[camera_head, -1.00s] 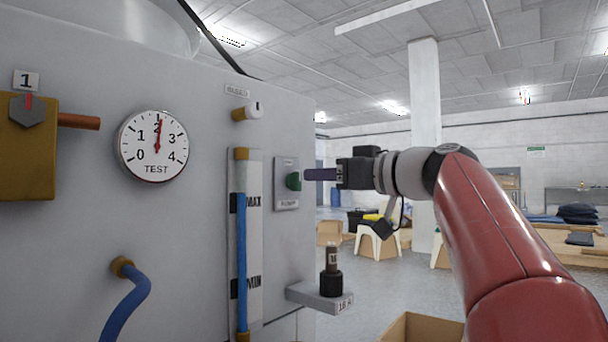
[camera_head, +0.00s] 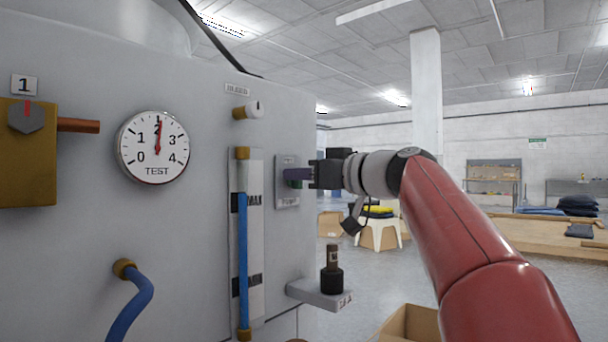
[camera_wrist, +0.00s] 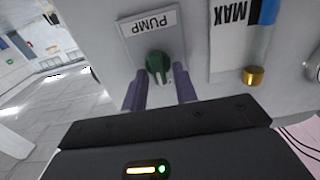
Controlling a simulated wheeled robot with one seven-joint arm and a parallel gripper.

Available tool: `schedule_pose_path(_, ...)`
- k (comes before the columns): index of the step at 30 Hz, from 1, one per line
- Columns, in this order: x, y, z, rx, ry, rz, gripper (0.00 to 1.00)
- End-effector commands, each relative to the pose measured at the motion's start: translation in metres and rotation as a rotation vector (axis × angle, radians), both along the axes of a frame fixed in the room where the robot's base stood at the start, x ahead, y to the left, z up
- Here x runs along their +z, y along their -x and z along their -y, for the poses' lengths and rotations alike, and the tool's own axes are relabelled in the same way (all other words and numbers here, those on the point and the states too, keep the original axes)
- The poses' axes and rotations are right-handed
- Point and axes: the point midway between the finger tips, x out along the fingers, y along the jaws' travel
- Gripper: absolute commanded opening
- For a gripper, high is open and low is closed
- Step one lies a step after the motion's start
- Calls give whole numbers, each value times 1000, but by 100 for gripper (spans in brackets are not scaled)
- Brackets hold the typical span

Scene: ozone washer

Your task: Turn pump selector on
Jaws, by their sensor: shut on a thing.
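The pump selector is a dark green knob (camera_wrist: 157,64) on a grey plate labelled PUMP (camera_wrist: 150,24), which appears upside down in the wrist view. In the head view a little green of the knob (camera_head: 297,184) shows below my fingers, on the plate (camera_head: 286,202) near the panel's right edge. My gripper (camera_head: 293,174) reaches in from the right, with its purple fingers at the knob. In the wrist view one finger is on each side of the knob, and the gripper is shut on it. The contact surfaces are partly hidden.
A gauge-like sight tube (camera_head: 242,250) with MAX and MIN marks stands left of the plate. A small shelf (camera_head: 318,294) with a black knobbed fitting (camera_head: 332,275) juts out below. A TEST dial (camera_head: 153,147) and a bleed valve (camera_head: 247,111) are on the panel.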

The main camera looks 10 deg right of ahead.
Motion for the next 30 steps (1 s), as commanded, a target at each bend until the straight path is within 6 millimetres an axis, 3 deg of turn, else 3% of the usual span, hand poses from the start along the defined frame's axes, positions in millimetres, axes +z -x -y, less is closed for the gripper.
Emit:
schedule_pose_path(11,0,-1,1,2,-94,-69,6)
schedule_pose_path(30,-2,-4,5,2,-563,-411,6)
